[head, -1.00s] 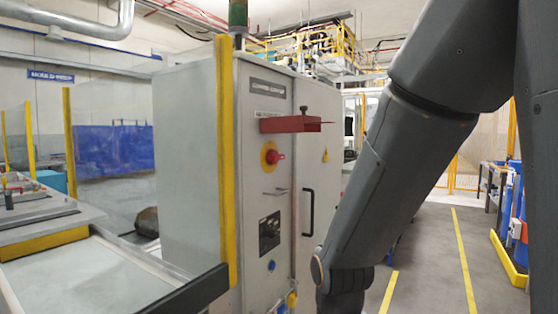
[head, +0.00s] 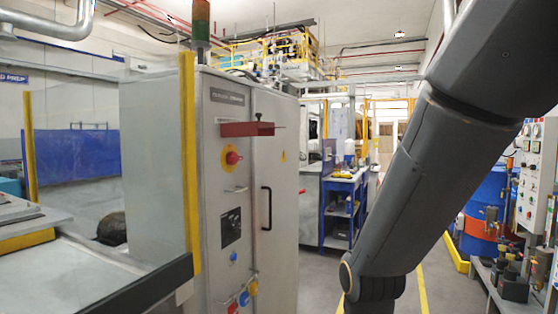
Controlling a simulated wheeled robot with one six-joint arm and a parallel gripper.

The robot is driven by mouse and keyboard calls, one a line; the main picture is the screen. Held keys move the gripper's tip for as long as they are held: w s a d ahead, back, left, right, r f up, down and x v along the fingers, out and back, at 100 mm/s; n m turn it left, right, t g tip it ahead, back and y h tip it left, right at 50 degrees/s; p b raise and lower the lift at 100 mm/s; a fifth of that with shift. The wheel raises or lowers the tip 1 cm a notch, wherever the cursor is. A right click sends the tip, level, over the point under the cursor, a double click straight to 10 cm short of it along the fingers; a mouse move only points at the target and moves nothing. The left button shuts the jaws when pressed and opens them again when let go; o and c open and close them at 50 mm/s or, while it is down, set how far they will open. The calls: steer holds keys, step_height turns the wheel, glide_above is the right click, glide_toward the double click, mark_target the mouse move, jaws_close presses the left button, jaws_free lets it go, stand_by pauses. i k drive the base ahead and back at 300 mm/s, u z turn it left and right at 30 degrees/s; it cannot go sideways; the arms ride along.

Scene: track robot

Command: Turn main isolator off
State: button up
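A tall grey electrical cabinet (head: 278,190) stands left of centre. On its front is a red knob on a round yellow plate (head: 232,157); I cannot tell for certain whether this is the main isolator. A red bracket or shelf (head: 247,129) sticks out above it. Below are a small handle, a dark panel (head: 231,228), a blue round fitting and, lower, a blue, a red and a yellow fitting (head: 243,298). A black door handle (head: 266,208) is to the right. My arm crosses the right side; my gripper is out of view.
A clear guard panel with a yellow post (head: 190,160) stands close at the cabinet's left. A conveyor-like table (head: 70,275) is at lower left. A blue bench (head: 342,210) stands behind. Blue drums (head: 487,205) and a control panel (head: 530,180) are at right. Floor with yellow lines is open between.

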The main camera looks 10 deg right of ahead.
mark_target(232, 158)
steer(key=z, duration=0.5)
steer(key=i, duration=0.85)
steer(key=u, duration=0.75)
